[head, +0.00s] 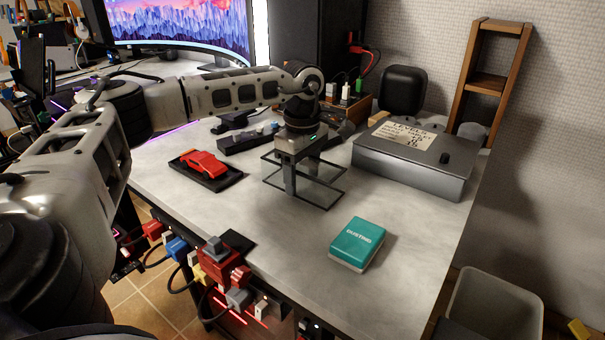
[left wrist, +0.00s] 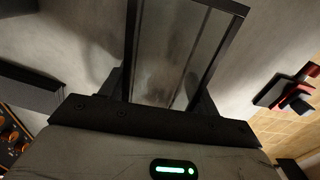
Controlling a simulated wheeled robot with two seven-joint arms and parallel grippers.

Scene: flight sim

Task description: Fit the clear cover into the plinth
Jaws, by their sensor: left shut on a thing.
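The clear cover (head: 323,187) is a see-through box with thin dark edges, in the middle of the desk in the head view. My left gripper (head: 298,172) points down from above and is shut on it. In the left wrist view the cover (left wrist: 182,52) fills the space beyond my left gripper (left wrist: 165,95). I cannot tell whether its lower edge touches the desk. The plinth (head: 233,181) is a flat black base to the left of the cover, with a red model car (head: 203,164) on it. The cover is apart from the plinth. My right gripper is not in view.
A teal box (head: 357,243) lies near the desk's front right. A grey metal case (head: 413,163) with a paper label stands at the back right. A dark power strip (head: 246,140) lies behind the plinth. Connectors and cables (head: 222,262) crowd the front edge.

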